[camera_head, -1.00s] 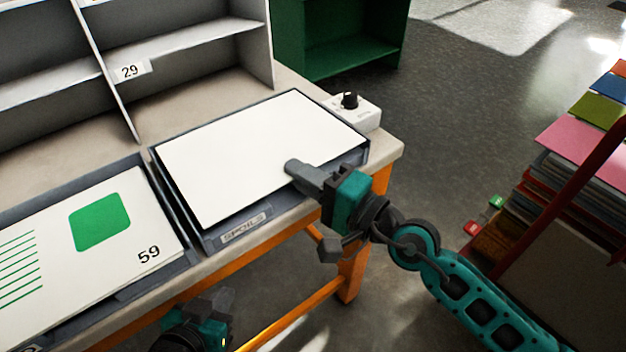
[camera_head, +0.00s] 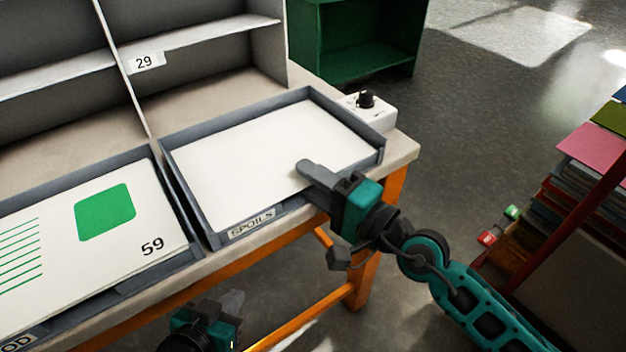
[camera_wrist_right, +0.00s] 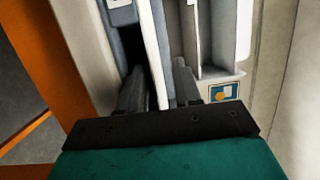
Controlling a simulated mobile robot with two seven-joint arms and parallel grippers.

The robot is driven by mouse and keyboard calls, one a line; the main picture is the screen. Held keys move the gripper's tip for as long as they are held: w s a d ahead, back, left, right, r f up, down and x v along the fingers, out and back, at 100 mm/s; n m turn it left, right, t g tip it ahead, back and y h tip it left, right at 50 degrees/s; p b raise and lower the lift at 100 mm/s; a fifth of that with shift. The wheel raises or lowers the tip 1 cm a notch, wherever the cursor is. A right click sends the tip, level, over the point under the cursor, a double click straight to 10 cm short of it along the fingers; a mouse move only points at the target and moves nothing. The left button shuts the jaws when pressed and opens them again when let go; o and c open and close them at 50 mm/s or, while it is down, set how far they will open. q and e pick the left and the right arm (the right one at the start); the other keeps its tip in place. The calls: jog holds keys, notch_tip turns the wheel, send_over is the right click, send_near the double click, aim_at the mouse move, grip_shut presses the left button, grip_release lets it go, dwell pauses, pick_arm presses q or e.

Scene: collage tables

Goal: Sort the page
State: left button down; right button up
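A blank white page (camera_head: 265,145) lies flat inside the grey tray labelled SPOILS (camera_head: 185,185). My right gripper (camera_head: 310,172) is at that tray's front right, its fingers reaching over the front wall and over the page edge. In the right wrist view its two fingers (camera_wrist_right: 158,88) stand apart, with a thin white edge between them. A page (camera_head: 60,235) with a green square, green lines and the number 59 lies in the left tray (camera_head: 115,295), whose label is partly cut off. My left gripper (camera_head: 232,302) is low in front of the table; its fingers are unclear.
A grey shelf unit (camera_head: 200,35) with a 29 label stands at the back of the table. A white box with a black knob (camera_head: 368,110) sits right of the SPOILS tray. A green cabinet (camera_head: 370,45) stands behind. Coloured stacks (camera_head: 590,155) are at the right.

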pick_arm(q)
jog(key=shift+f, duration=0.15)
pick_arm(e)
jog(key=shift+f, duration=0.2)
